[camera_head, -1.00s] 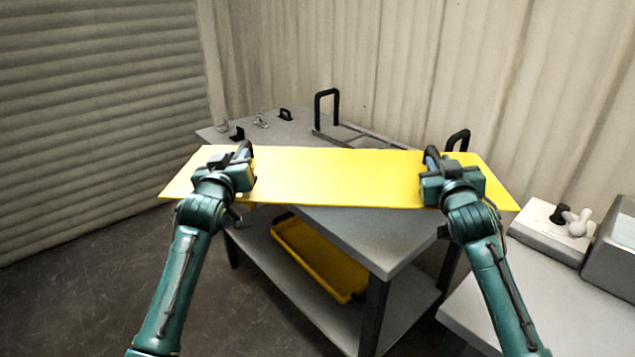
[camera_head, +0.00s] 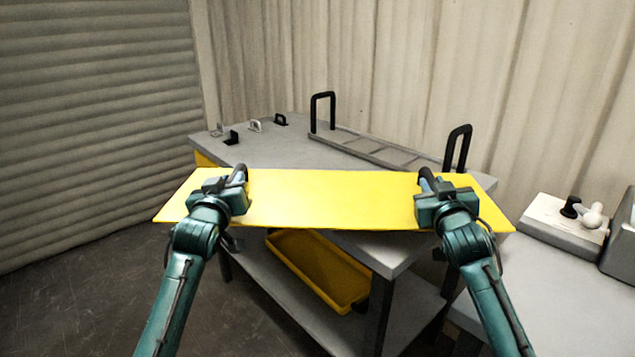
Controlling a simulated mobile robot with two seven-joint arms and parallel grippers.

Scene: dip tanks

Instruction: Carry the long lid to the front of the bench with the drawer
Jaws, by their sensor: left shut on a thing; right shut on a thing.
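The long lid (camera_head: 325,200) is a flat yellow panel, held about level in front of the bench and across my view. My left gripper (camera_head: 238,180) is shut on the black handle near its left end. My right gripper (camera_head: 427,184) is shut on the handle near its right end. The grippers cover most of both handles. The grey bench (camera_head: 290,147) stands behind and below the lid, turned at an angle. A yellow patch (camera_head: 205,160) shows at its left side; I cannot tell whether it is the drawer. The lid hides much of the bench's near side.
A grey rack with two tall black handles (camera_head: 375,149) lies along the bench's back edge. Several small hooks (camera_head: 255,125) stand at the bench's far left. A yellow tray (camera_head: 318,270) sits on the lower shelf. A second table (camera_head: 570,290) with a white box (camera_head: 565,222) is at right.

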